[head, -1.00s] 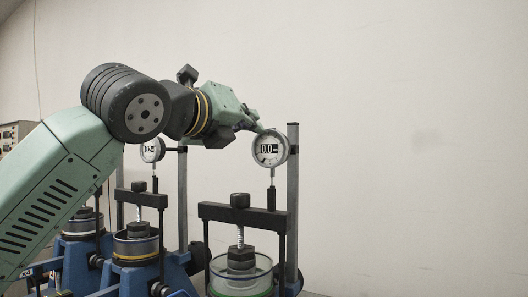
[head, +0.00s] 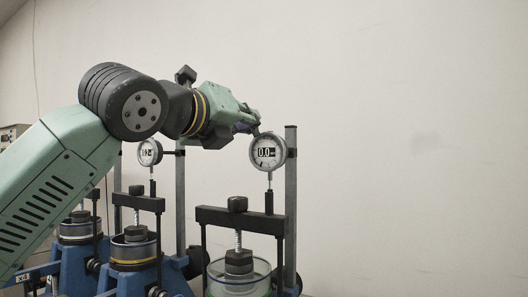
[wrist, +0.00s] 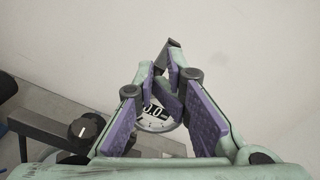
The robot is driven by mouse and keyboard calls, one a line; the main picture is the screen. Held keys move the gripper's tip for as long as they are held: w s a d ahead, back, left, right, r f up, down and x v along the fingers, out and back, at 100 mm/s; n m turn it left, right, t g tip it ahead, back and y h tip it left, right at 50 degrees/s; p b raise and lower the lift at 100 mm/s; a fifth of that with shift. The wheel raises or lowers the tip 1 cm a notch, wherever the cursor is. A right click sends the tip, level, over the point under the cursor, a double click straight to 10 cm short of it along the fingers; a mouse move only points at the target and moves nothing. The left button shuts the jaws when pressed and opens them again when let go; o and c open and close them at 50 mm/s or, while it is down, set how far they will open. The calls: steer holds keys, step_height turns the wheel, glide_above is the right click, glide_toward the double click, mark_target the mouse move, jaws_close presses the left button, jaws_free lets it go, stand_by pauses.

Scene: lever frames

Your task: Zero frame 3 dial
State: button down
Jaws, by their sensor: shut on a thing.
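The dial of the nearest frame (head: 266,153) is a round white gauge with a grey rim, and its display reads 0.0. It is mounted high beside a grey post, above a black crossbar. My gripper (head: 256,130) reaches in from the left and its fingertips are at the dial's upper edge. In the wrist view, the purple-padded fingers (wrist: 168,82) come together at their tips, in front of the dial (wrist: 154,125), and hide part of its face. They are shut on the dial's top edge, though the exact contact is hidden.
A second frame's dial (head: 149,152) stands further back to the left, its reading close to 12 but small. A clear cell (head: 240,275) sits below. The wall area to the right is free.

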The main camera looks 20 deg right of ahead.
steer(key=b+v, duration=0.1)
steer(key=v, duration=0.4)
steer(key=shift+s+a, duration=0.2)
steer(key=shift+a, duration=0.05)
